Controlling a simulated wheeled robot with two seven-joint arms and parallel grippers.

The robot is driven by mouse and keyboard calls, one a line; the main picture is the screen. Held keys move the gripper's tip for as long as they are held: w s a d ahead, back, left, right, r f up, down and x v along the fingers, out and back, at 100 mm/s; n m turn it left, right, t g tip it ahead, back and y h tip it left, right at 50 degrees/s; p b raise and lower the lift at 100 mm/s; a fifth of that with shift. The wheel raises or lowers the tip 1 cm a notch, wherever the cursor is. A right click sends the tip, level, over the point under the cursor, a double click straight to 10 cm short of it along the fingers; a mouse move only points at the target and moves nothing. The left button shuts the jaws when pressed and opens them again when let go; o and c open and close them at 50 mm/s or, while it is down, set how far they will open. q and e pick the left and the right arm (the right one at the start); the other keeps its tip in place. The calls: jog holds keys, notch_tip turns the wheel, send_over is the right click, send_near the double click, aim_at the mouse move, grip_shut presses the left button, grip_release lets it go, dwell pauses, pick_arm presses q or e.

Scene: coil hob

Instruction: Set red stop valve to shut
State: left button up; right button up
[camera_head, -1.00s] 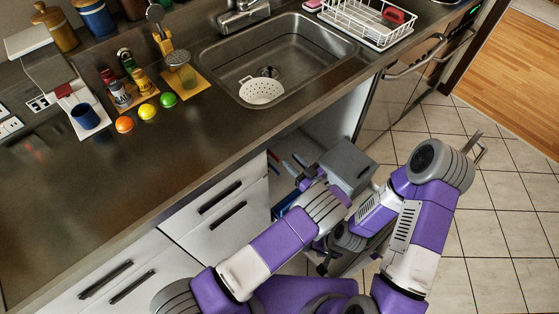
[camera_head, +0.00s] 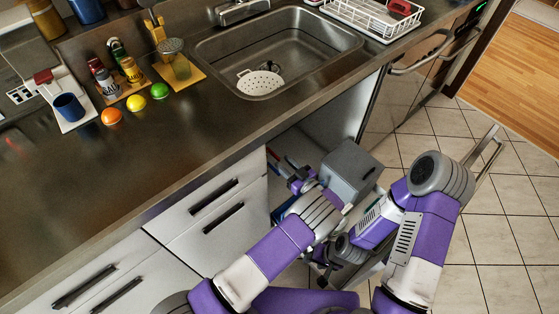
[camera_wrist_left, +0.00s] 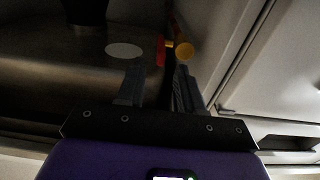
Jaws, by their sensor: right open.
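The red stop valve seems to be the small red piece (camera_wrist_left: 161,51) in the dim left wrist view, beside a yellow round-ended part (camera_wrist_left: 184,51). It lies just beyond my left fingertips, between them in the picture; contact cannot be made out. My left gripper (camera_wrist_left: 158,74) has its two fingers apart, with nothing seen held. In the head view my left gripper (camera_head: 302,181) reaches into the open cabinet under the sink, its fingers small and partly hidden. My right gripper (camera_head: 325,268) is lower, in front of the cabinet, open and partly hidden by my arms.
A grey box (camera_head: 351,169) stands close to the right of my left gripper. The cabinet's pale side wall (camera_head: 340,110) and the drawers (camera_head: 215,210) border the opening. The counter (camera_head: 120,170) and the sink (camera_head: 278,50) are above. Tiled floor (camera_head: 500,235) lies at the right.

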aim_at(279, 159)
pick_arm(q)
jog(key=shift+b+x, duration=0.3)
jog(key=shift+x, duration=1.45)
grip_shut()
